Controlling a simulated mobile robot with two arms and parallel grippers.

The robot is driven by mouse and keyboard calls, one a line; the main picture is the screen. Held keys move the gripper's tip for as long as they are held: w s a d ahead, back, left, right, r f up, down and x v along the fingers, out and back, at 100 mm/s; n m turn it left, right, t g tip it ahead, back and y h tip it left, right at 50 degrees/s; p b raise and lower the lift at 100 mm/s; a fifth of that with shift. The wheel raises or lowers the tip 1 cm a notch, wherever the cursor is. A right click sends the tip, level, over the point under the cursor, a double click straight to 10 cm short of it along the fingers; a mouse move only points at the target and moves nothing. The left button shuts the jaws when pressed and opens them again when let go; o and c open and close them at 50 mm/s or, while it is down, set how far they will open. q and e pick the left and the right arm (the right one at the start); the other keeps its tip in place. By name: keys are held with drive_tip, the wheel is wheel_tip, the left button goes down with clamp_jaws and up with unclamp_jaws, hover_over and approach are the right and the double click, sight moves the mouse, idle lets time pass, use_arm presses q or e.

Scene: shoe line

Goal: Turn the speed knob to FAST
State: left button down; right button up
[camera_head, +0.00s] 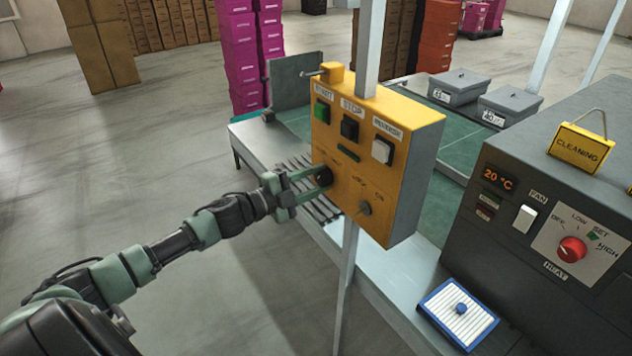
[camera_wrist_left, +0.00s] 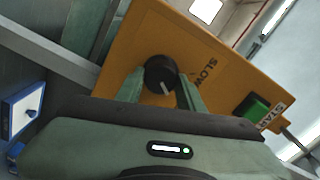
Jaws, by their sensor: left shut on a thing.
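The black speed knob (camera_head: 324,177) sits on the lower left of the yellow control box (camera_head: 415,123). In the left wrist view the knob (camera_wrist_left: 160,74) has a white pointer line aimed down and slightly right in the picture; the word SLOW shows to its right. The FAST label cannot be read. My left gripper (camera_head: 318,180) is shut on the knob, one finger on each side; its fingers also show in the left wrist view (camera_wrist_left: 160,92). My right gripper is not in view.
A dark heater unit (camera_head: 500,223) stands right. A blue-framed white filter (camera_head: 458,312) lies on the metal ledge.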

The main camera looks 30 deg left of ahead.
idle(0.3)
use_arm(q)
drive_tip(key=c, duration=0.9)
unclamp_jaws()
drive_tip(key=shift+s, duration=0.1)
drive_tip(key=shift+s+a+f, duration=0.1)
drive_tip(key=shift+s+a, duration=0.05)
drive_tip(key=shift+s, duration=0.05)
drive_tip(key=b+v, duration=0.1)
drive_tip(key=v, duration=0.6)
drive_tip(key=shift+b, duration=0.3)
drive_tip(key=shift+s, duration=0.1)
